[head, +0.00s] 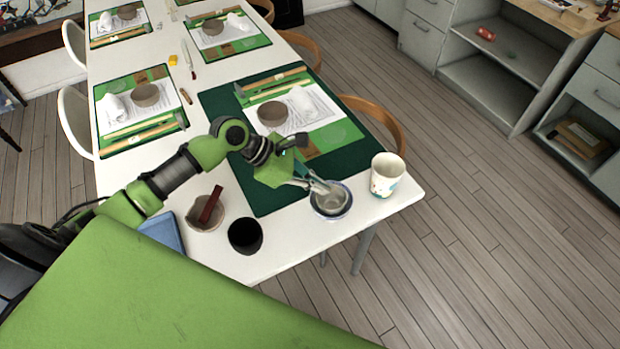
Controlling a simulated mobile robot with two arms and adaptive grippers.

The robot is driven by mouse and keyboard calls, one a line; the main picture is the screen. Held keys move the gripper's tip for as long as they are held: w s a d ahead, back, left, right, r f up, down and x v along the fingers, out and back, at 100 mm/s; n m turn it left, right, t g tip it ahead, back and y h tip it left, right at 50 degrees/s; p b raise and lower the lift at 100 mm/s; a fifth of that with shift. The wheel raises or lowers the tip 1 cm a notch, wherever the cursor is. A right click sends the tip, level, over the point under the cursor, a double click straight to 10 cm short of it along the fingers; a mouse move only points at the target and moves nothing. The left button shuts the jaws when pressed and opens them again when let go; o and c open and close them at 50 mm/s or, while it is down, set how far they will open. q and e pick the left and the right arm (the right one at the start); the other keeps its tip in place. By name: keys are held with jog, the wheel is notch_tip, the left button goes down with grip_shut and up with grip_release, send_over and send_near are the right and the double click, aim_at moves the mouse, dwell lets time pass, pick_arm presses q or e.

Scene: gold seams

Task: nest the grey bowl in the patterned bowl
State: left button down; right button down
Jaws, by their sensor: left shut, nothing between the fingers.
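The patterned bowl (331,215), white with a blue rim, stands near the table's front right corner. A pale grey bowl (333,204) appears to sit inside it; its far side is partly hidden by my fingers. My left gripper (322,189) is shut and empty, with its fingertips at the back left rim of the two bowls. I cannot tell whether the fingertips touch the rim. My right gripper is not in view.
A white patterned cup (386,175) stands right of the bowls, by the table edge. A black cup (245,236) and a beige bowl (204,214) with a dark red bar stand to the left. A dark green mat (348,158) lies behind.

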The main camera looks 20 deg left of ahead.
aim_at(345, 195)
pick_arm(q)
jog(key=shift+x, duration=2.2)
jog(key=shift+w+d+r+p, duration=0.15)
jog(key=shift+p, duration=0.35)
jog(key=shift+w+d+r+p, duration=0.2)
jog(key=shift+d+p, duration=0.25)
jog(key=shift+p, duration=0.65)
jog(key=shift+w+d+f+p, duration=0.1)
jog(key=shift+d+f+p, duration=0.1)
jog(key=shift+d+p, duration=0.25)
jog(key=shift+f, duration=0.15)
